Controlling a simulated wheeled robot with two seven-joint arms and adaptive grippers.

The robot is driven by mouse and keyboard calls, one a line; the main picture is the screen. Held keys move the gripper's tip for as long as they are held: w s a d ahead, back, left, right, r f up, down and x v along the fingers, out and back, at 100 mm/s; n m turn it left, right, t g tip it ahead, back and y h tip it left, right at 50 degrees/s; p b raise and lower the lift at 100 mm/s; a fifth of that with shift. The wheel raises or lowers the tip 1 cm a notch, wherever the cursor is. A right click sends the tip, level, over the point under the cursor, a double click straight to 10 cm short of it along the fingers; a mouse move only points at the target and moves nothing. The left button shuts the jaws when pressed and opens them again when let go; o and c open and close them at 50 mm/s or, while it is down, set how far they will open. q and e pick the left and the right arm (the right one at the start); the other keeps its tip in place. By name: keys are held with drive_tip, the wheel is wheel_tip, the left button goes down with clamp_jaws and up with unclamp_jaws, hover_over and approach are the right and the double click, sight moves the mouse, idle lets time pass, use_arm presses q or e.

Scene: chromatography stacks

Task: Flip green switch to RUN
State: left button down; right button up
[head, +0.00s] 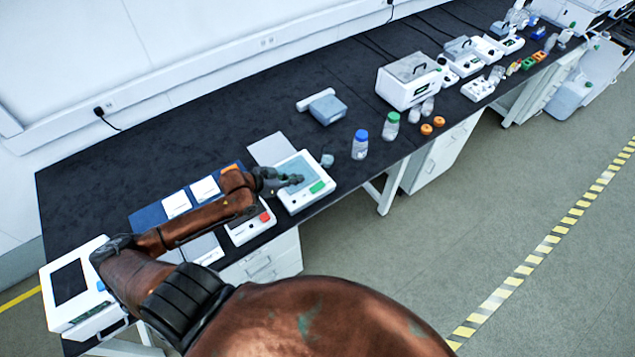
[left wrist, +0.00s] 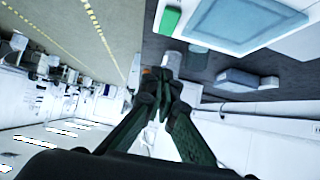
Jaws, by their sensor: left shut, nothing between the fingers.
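The green switch (head: 317,187) is a green block on the front right corner of a white device (head: 288,203) with a grey-blue screen. My left gripper (head: 297,179) is shut and empty, above the screen and just left of the switch in the head view. I cannot tell whether it touches the device. In the left wrist view the green switch (left wrist: 171,20) shows at the top, beside the screen (left wrist: 245,22). The shut fingertips (left wrist: 158,78) lie below it in that picture, apart from it. The RUN marking is not readable. My right gripper is not in view.
A white box with a red button (head: 265,216) stands left of the device, under my left arm. A blue-capped bottle (head: 360,146) and a green-capped bottle (head: 390,127) stand to the right. A grey-blue box (head: 327,109) lies behind. The dark bench (head: 110,165) is clear at back left.

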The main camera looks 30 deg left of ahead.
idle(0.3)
use_arm(q)
hover_over(318, 186)
drive_tip(key=s, duration=0.1)
drive_tip(key=f, duration=0.5)
drive_tip(key=shift+s+a+f, duration=0.15)
drive_tip(key=shift+a, duration=0.05)
drive_tip(key=f, duration=0.3)
drive_tip(key=shift+w+d+f, duration=0.1)
drive_tip(key=shift+w+f, duration=0.1)
drive_tip(key=shift+w, duration=0.2)
drive_tip(key=shift+w+f, duration=0.1)
drive_tip(key=shift+f, duration=0.4)
